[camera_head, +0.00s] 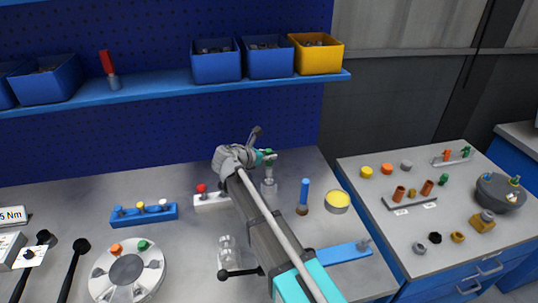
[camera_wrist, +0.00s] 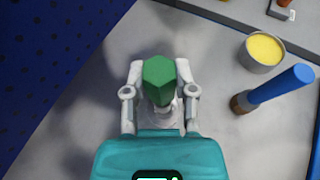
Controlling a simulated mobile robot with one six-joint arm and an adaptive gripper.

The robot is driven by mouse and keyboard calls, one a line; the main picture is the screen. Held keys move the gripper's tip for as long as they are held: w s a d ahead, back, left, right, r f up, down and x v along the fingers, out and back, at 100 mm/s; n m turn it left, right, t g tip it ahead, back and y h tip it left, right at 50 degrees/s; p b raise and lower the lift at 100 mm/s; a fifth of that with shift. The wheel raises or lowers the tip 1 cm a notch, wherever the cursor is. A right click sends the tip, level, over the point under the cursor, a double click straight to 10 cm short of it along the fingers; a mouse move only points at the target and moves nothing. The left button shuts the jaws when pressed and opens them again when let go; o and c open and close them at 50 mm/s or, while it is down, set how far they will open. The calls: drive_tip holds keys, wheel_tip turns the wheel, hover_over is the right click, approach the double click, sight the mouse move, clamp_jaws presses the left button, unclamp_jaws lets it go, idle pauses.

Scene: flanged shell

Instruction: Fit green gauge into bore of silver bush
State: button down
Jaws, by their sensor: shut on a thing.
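The green gauge shows its hexagonal green head (camera_wrist: 158,80) between the fingers of my gripper (camera_wrist: 160,90) in the wrist view. My gripper is shut on it. In the head view my gripper (camera_head: 267,158) is over the main bench, with a little of the green gauge (camera_head: 271,153) showing. A pale silver cylindrical piece (camera_head: 268,187) stands on the bench just below the gripper; it looks like the silver bush, but I cannot be sure. The gauge's lower end and the bore are hidden, so I cannot tell whether they meet.
A blue-handled brush (camera_head: 304,195) and a tin of yellow stuff (camera_head: 337,202) stand to the right. A white block with a red knob (camera_head: 207,199) is to the left. A clear jar (camera_head: 228,250) stands nearer. A side bench (camera_head: 440,215) holds several small parts.

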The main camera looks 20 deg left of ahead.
sight(268, 167)
drive_tip(key=shift+f+b, duration=0.6)
drive_tip(key=shift+f, duration=0.25)
drive_tip(key=shift+f+b, duration=1.9)
idle(1.8)
drive_tip(key=shift+r, duration=0.25)
drive_tip(key=shift+r+p, duration=1.35)
drive_tip(key=shift+p, duration=0.25)
drive_tip(key=shift+f+b, duration=0.3)
idle(1.3)
